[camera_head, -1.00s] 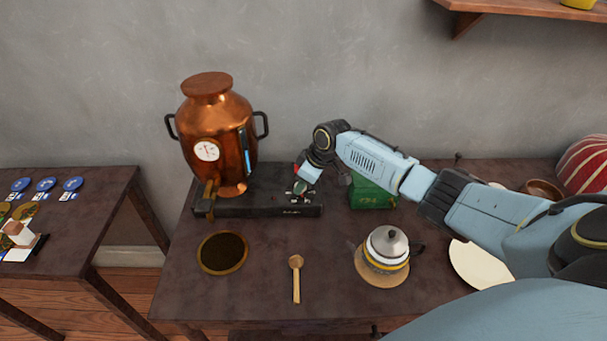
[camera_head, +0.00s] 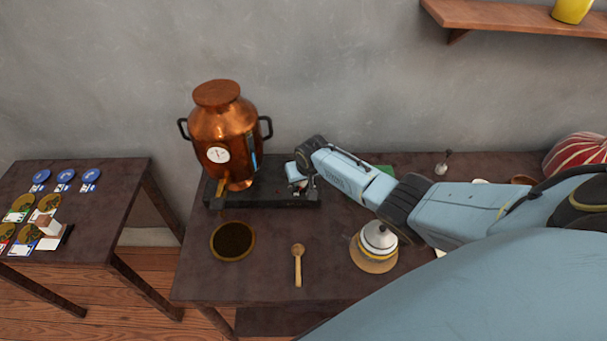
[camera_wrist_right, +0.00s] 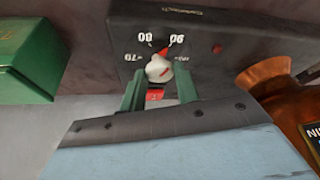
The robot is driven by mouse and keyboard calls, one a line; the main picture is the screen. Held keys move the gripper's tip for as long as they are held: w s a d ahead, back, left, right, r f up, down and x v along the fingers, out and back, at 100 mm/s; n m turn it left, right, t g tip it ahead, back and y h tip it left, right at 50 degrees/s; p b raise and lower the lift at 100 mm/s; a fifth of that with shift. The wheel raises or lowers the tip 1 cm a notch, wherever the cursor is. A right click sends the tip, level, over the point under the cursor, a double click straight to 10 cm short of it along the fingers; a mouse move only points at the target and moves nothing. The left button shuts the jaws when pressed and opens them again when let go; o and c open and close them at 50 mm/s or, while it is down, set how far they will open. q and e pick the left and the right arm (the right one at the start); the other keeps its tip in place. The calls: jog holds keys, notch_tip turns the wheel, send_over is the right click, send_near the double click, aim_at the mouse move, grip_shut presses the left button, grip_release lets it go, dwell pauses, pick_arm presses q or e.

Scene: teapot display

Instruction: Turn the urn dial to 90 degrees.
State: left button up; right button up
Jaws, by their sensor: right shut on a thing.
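The copper urn (camera_head: 224,125) stands upright on a flat black base (camera_head: 250,198) at the back of the table. In the head view my right gripper (camera_head: 297,184) is at the base's right part. My left gripper is out of view.
A green box (camera_wrist_right: 28,60) stands beside the base. A side table (camera_head: 100,215) with discs and cards is at the left.

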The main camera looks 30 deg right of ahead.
jog(key=shift+m, duration=0.4)
jog(key=o, duration=1)
jog(key=shift+c, duration=0.2)
jog(key=shift+s+a+r+p, duration=0.1)
jog(key=shift+s+r+p, duration=0.05)
jog(key=shift+r+p, duration=0.45)
jog(key=p+v, duration=0.3)
jog(key=v, duration=0.9)
jog(key=shift+s+p, duration=0.15)
jog(key=shift+p, duration=0.2)
jog(key=shift+a, duration=0.15)
